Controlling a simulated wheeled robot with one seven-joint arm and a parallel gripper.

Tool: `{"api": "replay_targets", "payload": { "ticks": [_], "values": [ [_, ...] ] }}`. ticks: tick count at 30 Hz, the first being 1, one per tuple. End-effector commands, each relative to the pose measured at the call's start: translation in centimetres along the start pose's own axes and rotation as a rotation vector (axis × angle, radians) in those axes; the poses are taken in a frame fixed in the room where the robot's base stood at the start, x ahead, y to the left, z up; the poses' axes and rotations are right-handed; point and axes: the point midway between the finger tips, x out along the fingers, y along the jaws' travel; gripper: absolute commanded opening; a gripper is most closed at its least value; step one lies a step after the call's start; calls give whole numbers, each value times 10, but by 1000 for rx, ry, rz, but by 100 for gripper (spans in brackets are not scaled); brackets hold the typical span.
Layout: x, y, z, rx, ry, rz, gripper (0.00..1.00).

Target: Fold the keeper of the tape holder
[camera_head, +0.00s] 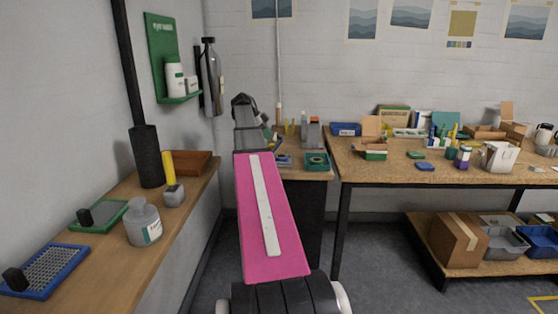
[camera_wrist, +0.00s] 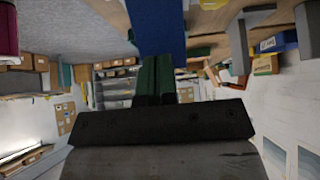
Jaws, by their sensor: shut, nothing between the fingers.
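I cannot surely pick out the tape holder or its keeper in either view. A teal item with a dark round middle (camera_head: 317,160) sits on the front of the narrow far bench, too small to make out. My gripper (camera_wrist: 158,60) shows in the wrist view with its dark green fingers together and nothing between them. A broad blue surface (camera_wrist: 160,22) lies beyond the fingertips; I cannot tell what it belongs to or whether they touch. In the head view my arm reaches toward the narrow bench and hides part of it and the gripper.
A long bench (camera_head: 400,172) on the right carries boxes and small goods. Grey floor (camera_head: 380,265) is open before it.

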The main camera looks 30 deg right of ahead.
Motion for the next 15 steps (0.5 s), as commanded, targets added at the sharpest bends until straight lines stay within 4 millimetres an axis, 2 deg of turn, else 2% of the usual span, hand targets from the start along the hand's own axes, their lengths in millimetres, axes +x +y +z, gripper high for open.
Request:
{"api": "replay_targets", "payload": {
  "ticks": [6,15],
  "values": [
    [10,0,-1,0,0,-1,0],
    [10,0,-1,0,0,-1,0]
  ]
}}
